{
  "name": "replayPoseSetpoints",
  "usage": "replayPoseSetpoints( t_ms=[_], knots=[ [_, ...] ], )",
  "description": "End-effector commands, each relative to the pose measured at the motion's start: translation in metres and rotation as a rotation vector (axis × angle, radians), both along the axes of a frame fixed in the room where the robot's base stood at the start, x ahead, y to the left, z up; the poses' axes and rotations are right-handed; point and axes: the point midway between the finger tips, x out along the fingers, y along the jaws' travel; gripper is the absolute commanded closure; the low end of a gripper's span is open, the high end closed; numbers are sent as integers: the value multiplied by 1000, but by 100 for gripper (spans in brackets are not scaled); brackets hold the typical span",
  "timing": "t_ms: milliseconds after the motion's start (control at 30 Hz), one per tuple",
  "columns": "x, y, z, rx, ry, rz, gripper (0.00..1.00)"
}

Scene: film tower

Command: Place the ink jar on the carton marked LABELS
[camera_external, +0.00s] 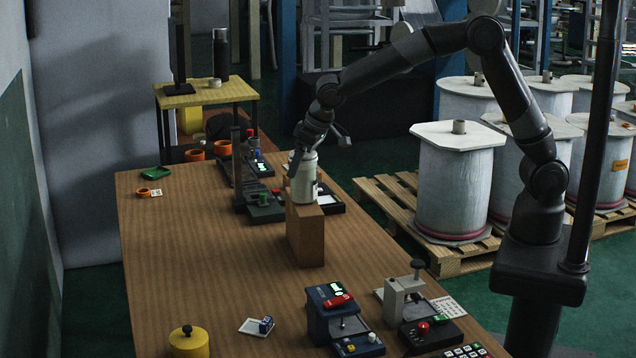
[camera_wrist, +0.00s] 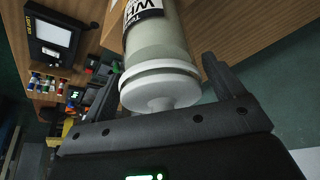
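The ink jar (camera_external: 304,182), a pale cylinder with a stepped lid, stands upright on top of a tall brown carton (camera_external: 306,238). In the wrist view the jar (camera_wrist: 160,55) shows a black-and-white label, partly cut off, starting "WH". My gripper (camera_external: 300,158) is at the jar's upper part. In the wrist view my gripper's fingers (camera_wrist: 162,80) are on either side of the jar, with a narrow gap visible at the right finger; the gripper looks open. No LABELS marking is readable on the carton's visible sides.
A black device (camera_external: 262,206) stands left of the carton, and a dark tray (camera_external: 330,203) is behind it. A blue device (camera_external: 335,312), a grey press (camera_external: 403,298) and a yellow pot (camera_external: 188,342) are in front. The table's left middle is clear.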

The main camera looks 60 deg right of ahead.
Motion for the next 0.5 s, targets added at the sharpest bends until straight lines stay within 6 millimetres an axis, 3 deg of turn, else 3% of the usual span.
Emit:
replayPoseSetpoints(
  t_ms=[267, 500],
  knots=[
    [0, 0, 3, 0, -1, 0, 13],
    [-13, -1, 36, 2, -4, 1, 13]
  ],
)
